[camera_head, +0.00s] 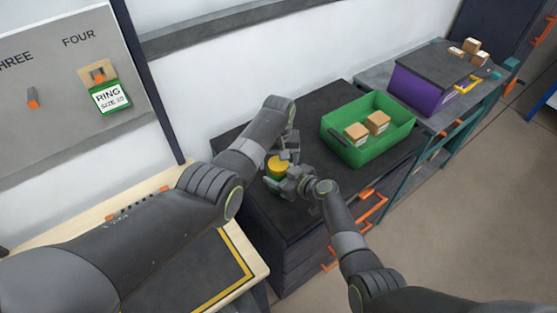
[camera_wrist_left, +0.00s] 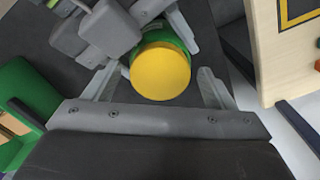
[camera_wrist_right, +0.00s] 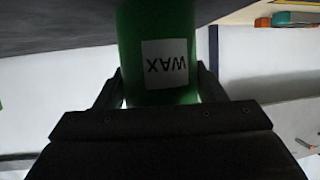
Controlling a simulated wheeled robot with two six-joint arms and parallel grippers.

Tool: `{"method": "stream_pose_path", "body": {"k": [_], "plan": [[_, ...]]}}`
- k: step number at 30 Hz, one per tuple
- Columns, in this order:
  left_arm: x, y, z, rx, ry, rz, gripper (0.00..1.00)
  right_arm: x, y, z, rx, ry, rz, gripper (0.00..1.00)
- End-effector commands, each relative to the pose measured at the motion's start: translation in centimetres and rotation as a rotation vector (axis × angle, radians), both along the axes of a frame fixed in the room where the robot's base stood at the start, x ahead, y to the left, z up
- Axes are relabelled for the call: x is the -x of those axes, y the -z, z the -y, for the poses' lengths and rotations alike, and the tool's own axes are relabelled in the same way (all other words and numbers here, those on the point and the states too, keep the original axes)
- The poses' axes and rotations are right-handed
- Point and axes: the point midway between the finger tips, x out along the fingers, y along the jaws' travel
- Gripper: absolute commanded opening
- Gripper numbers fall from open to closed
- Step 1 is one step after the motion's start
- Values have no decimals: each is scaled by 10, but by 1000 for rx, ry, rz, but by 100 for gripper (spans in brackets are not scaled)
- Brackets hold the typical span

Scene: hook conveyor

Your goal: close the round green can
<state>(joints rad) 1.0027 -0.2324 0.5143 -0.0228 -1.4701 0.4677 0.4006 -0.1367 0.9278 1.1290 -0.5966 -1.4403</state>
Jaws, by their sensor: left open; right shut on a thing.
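The round green can (camera_head: 274,183) stands on the dark cabinet top, with a yellow lid (camera_head: 277,166) at its top. The right wrist view shows the can's green side (camera_wrist_right: 135,25) with a white WAX label. My right gripper (camera_head: 287,181) is shut on the can's body from the side. My left gripper (camera_head: 285,153) is above the can, pointing down and open. In the left wrist view the yellow lid (camera_wrist_left: 160,72) lies between its spread fingers, with gaps on both sides. I cannot tell whether the lid is fully seated.
A green bin (camera_head: 375,150) with small cardboard boxes stands on the same cabinet top (camera_head: 330,105), right of the can. A purple crate (camera_head: 425,90) is farther right. A wooden table (camera_head: 225,285) with a yellow-edged mat is at the lower left.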

Motion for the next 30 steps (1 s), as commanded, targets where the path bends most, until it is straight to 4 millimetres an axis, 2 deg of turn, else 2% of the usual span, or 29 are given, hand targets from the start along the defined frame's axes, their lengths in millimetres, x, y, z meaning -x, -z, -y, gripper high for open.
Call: {"method": "stream_pose_path", "body": {"k": [5, 13, 22, 25, 30], "plan": [[-1, -8, 0, 2, 0, 3, 78, 0, 0, 0, 0, 0, 0, 0], [0, -41, 0, 1, -1, 2, 78, 0, 0, 0, 0, 0, 0, 0], [0, -45, 0, 0, 0, 0, 78, 0, 0, 0, 0, 0, 0, 0], [0, -45, 0, 0, -7, 0, 74, 0, 0, 0, 0, 0, 0, 0], [0, -53, 0, 0, -116, 0, 74, 0, 0, 0, 0, 0, 0, 0]]}}
